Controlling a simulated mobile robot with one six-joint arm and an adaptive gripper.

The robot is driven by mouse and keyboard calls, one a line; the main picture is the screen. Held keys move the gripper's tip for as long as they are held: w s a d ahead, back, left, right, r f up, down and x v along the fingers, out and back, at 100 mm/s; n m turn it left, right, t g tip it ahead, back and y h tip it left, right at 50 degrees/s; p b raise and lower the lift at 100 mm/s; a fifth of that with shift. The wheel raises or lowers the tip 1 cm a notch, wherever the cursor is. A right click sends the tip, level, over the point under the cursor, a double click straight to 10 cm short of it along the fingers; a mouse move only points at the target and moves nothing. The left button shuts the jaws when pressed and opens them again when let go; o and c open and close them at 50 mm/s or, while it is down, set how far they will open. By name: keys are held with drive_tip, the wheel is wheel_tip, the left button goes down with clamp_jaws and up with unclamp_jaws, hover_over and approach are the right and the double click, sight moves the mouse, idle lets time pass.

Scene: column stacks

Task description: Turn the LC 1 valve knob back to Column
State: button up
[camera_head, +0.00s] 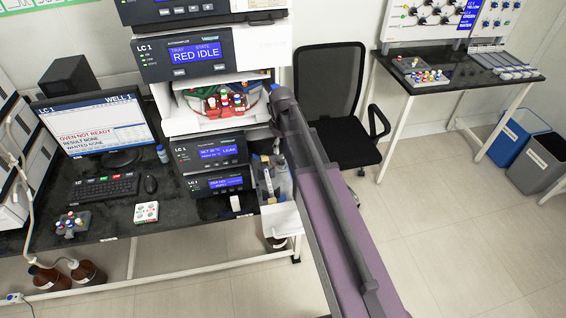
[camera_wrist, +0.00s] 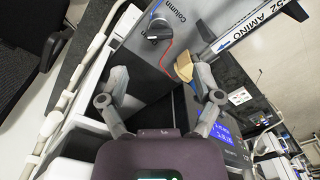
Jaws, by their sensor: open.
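In the wrist view, the black LC 1 valve knob (camera_wrist: 158,27) sits on the grey side panel (camera_wrist: 143,55) of the column stack. The word "Column" is printed beside it, and a red curved line runs from near the knob along the panel. In the head view, the LC 1 stack (camera_head: 147,47) shows "RED IDLE"; the knob and fingertips are not visible there.
A white bench rail (camera_wrist: 80,85) and a black chair (camera_wrist: 30,60) are at the left of the wrist view. A monitor (camera_head: 97,122) reads "OVEN NOT READY". A white holder with bottles (camera_head: 283,216) hangs by the stack's lower right. Open floor lies right of my arm.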

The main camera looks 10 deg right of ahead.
sight(282, 160)
drive_tip(key=shift+f+b, duration=3.15)
drive_tip(key=shift+f, duration=0.3)
drive_tip(key=c, duration=1.1)
